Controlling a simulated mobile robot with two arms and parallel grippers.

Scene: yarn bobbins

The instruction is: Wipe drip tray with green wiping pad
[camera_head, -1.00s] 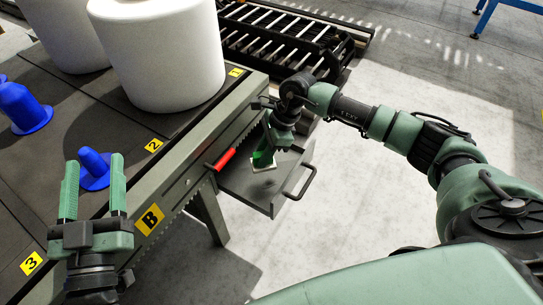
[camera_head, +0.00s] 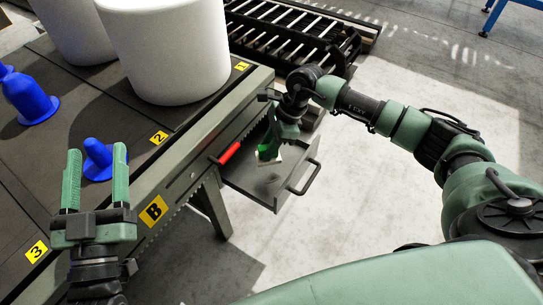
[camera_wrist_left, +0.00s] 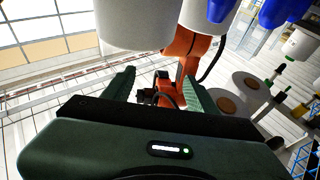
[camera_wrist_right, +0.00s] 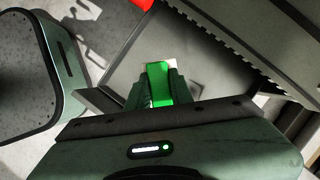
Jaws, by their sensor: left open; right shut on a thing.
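The drip tray (camera_head: 250,184) is a dark, shallow tray with a handle, sticking out from the side of the table. It also shows in the right wrist view (camera_wrist_right: 150,38). The green wiping pad (camera_wrist_right: 158,82) has a green grip and a pale base. My right gripper (camera_wrist_right: 156,92) is shut on its green part. In the head view the pad (camera_head: 268,157) is low at the tray; I cannot tell whether it touches the tray floor. A dark smudge shows on the tray nearby. My left gripper (camera_head: 95,180) is open and empty above the table's near edge.
The table (camera_head: 50,160) carries large white bobbins (camera_head: 170,50) and several blue cones (camera_head: 98,160). A black roller rack (camera_head: 290,38) stands behind. Floor right of the tray is clear.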

